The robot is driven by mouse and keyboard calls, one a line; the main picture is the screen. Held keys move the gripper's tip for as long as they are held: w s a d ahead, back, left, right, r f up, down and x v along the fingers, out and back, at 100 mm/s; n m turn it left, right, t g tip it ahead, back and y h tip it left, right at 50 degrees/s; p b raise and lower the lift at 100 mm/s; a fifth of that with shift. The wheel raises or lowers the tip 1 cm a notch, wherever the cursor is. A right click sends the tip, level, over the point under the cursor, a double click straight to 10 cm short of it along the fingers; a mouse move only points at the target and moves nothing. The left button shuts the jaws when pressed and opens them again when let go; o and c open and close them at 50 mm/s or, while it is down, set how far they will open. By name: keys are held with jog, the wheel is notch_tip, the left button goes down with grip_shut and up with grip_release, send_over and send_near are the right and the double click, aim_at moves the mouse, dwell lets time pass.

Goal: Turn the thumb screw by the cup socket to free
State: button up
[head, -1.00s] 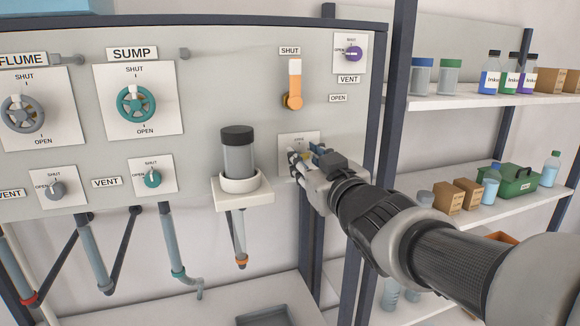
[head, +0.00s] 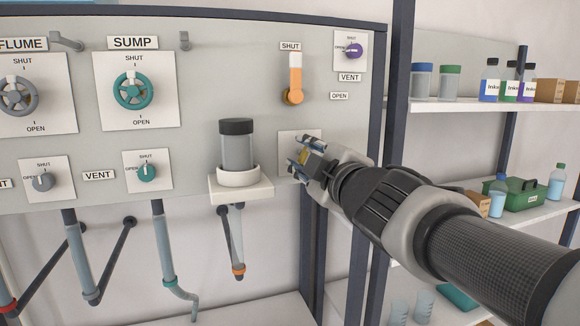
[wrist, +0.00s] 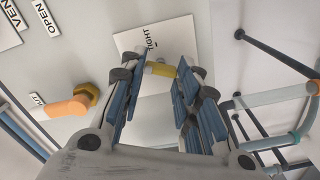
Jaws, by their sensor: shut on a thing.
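The thumb screw (wrist: 160,68) is a small yellow piece on a white plate (wrist: 178,33) in the wrist view. The cup socket (head: 238,177) is a white ring on a shelf just left of the plate. It holds a grey cup with a dark lid (head: 237,145), standing upright.
An orange lever (head: 295,78) points up at SHUT above the plate. A purple knob (head: 354,50) is at the upper right. Teal SUMP valves (head: 133,90) are to the left. A dark post (head: 398,100) and bottle shelves (head: 480,103) stand to the right.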

jog(key=n+b, duration=0.2)
jog(key=n, duration=0.3)
jog(key=shift+f, duration=0.1)
jog(key=shift+n, duration=0.3)
dwell(0.4)
jog(key=o, duration=1.1)
jog(key=shift+c, duration=0.2)
jog(key=v, duration=1.2)
